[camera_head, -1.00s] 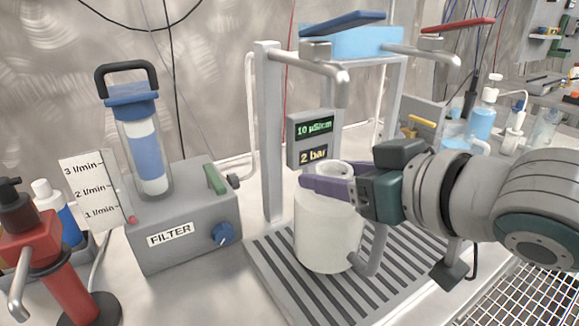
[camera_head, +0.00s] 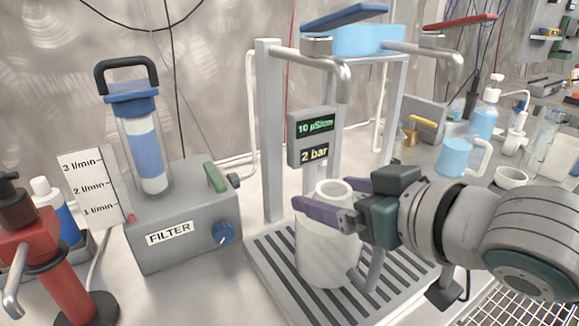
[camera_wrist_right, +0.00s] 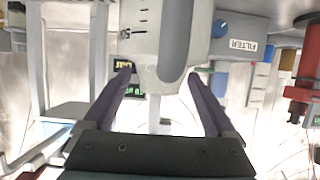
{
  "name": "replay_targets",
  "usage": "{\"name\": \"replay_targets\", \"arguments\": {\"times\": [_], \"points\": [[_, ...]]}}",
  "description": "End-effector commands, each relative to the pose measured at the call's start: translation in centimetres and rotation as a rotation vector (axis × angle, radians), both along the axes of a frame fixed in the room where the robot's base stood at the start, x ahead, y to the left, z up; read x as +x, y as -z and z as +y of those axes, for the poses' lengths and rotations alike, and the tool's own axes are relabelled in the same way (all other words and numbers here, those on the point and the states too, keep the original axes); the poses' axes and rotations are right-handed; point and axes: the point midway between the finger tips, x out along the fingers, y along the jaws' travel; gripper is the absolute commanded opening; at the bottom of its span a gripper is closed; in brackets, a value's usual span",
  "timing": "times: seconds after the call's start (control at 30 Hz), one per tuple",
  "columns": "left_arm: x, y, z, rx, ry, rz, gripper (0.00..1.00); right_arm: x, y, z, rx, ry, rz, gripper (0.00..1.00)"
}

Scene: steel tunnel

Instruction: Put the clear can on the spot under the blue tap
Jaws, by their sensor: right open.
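The clear can (camera_head: 325,250), pale and cylindrical with a narrower open neck and a handle, stands upright on the slatted drip grate (camera_head: 270,262). Its neck is below the spout of the blue tap (camera_head: 343,75), whose blue lever (camera_head: 345,17) is on top. My right gripper (camera_head: 325,192) is open, with its purple fingers at either side of the can's upper part. In the right wrist view the can (camera_wrist_right: 155,45) is between the two spread fingers (camera_wrist_right: 160,80), with gaps visible beside it. Whether a finger touches it is unclear. My left gripper is not in view.
A grey filter unit (camera_head: 185,215) stands left of the grate. A gauge display (camera_head: 315,137) is behind the can. A red-lever tap (camera_head: 460,24) is at the right. A light blue jug (camera_head: 455,157) and a white bowl (camera_head: 511,177) stand behind my right arm.

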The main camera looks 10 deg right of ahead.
Motion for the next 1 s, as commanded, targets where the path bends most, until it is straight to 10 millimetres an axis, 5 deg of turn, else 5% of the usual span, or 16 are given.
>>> {"name": "replay_targets", "arguments": {"times": [0.2,0.7,1.0], "points": [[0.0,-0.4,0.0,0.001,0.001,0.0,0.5,-0.7,-0.5,-0.3,0.0,0.0,0.001,0.91],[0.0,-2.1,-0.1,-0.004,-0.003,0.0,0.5,-8.7,-4.0,-3.2,0.0,0.002,0.003,0.91],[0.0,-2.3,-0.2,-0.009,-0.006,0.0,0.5,-10.7,-4.2,-4.0,-0.015,0.031,0.031,0.91]]}}
